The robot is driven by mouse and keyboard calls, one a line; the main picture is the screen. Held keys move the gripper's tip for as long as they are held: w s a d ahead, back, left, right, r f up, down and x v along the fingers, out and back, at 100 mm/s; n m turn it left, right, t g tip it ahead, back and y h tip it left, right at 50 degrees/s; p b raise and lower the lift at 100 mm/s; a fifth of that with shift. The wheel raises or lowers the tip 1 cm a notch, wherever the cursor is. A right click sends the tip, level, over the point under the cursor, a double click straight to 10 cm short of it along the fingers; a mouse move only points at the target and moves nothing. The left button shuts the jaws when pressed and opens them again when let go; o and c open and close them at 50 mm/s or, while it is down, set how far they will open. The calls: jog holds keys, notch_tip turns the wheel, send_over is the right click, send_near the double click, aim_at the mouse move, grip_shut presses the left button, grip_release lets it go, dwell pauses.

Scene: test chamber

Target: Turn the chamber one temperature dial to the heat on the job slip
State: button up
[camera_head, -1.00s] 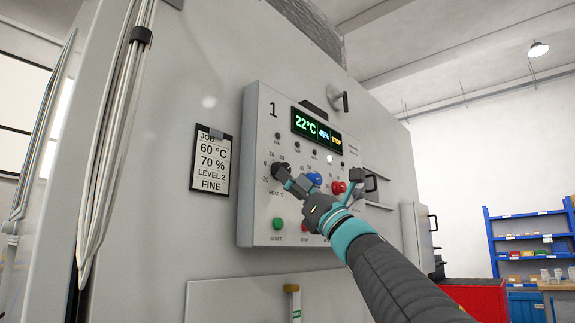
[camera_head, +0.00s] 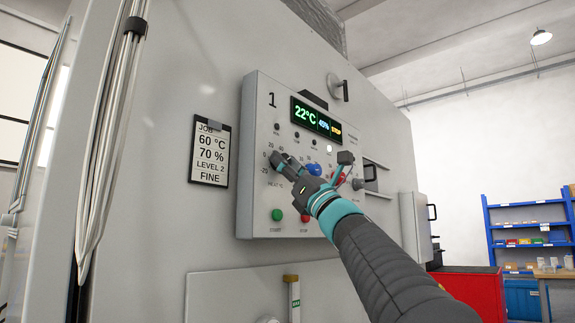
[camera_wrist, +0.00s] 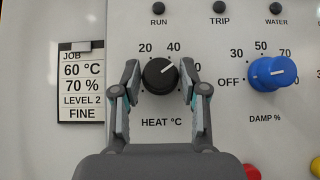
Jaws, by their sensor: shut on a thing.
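The black HEAT °C dial (camera_wrist: 160,76) of chamber one sits at the left of the control panel (camera_head: 262,215). In the wrist view its white mark points up and right, near the 40. My gripper (camera_wrist: 160,70) is shut on the dial, one finger at each side; its fingers hide part of the scale. In the head view the gripper (camera_head: 281,160) reaches the dial from the lower right. The job slip (camera_head: 210,152) hangs left of the panel and reads 60 °C, 70 %, LEVEL 2, FINE. The display (camera_head: 316,118) shows 22°C, 45% and STOP.
The blue DAMP % knob (camera_wrist: 272,73) is close to the right of my gripper. A green button (camera_head: 277,215) and a red one (camera_head: 305,216) lie below. A door handle (camera_head: 371,178) stands out right of the panel.

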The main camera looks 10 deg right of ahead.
jog(key=shift+s+a+m+t+h+b, duration=0.1)
jog(key=shift+m+t+h+b, duration=0.65)
jog(key=shift+m+h, duration=1.4)
jog(key=shift+m+t+h+b, duration=0.45)
jog(key=shift+m+t+h, duration=0.5)
jog(key=shift+m+h, duration=1.2)
jog(key=shift+m+y, duration=0.3)
jog(key=o, duration=1)
jog(key=shift+c, duration=0.2)
jog(key=v, duration=1.2)
